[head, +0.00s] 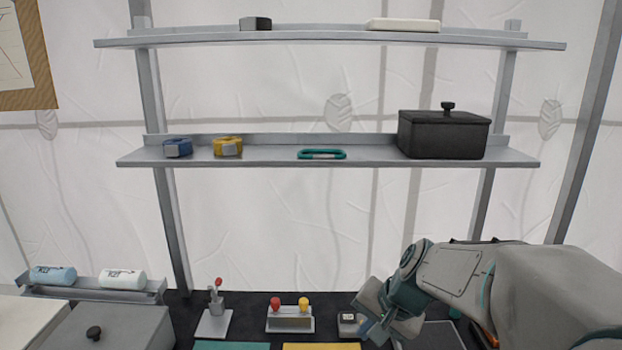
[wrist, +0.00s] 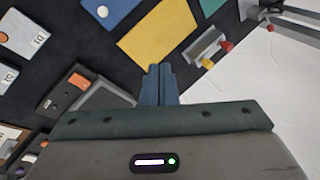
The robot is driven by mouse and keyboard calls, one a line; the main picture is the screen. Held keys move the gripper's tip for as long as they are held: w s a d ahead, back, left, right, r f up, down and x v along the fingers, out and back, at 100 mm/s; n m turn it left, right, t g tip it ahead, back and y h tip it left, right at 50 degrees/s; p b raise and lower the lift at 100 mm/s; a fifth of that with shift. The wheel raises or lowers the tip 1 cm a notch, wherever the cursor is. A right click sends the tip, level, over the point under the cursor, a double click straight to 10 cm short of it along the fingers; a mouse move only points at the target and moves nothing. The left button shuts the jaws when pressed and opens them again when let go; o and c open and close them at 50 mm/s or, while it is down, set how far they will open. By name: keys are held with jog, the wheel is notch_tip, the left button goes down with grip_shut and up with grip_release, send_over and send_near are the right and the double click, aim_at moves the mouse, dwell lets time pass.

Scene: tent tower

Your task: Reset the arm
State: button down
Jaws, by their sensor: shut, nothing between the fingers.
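My arm comes in from the lower right of the head view and bends down over the dark worktop. My gripper (head: 375,332) is at the lower edge of the head view, beside a small grey and black box (head: 349,323). In the wrist view my gripper (wrist: 160,70) shows its two fingers together with nothing between them. The fingers point across the worktop (wrist: 105,50) near a yellow panel (wrist: 157,32). The part of the worktop under the gripper body is hidden.
Ahead are a middle shelf (head: 375,163) with a black lidded pot (head: 443,136), a teal carabiner (head: 322,154) and two tape-like rolls, and an upper shelf (head: 330,40). A holder with red and yellow knobs (head: 290,323) stands left of my gripper. Space between worktop and shelf looks clear.

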jog(key=s+d+n+h, duration=0.2)
jog(key=s+n, duration=0.1)
jog(key=s, duration=0.4)
jog(key=s+d+r+n+h, duration=0.1)
jog(key=s+d+n, duration=0.1)
jog(key=s, duration=0.5)
jog(key=shift+s+d+r+n+h, duration=0.25)
jog(key=shift+n+h, duration=0.15)
jog(key=shift+n, duration=0.2)
dwell(0.3)
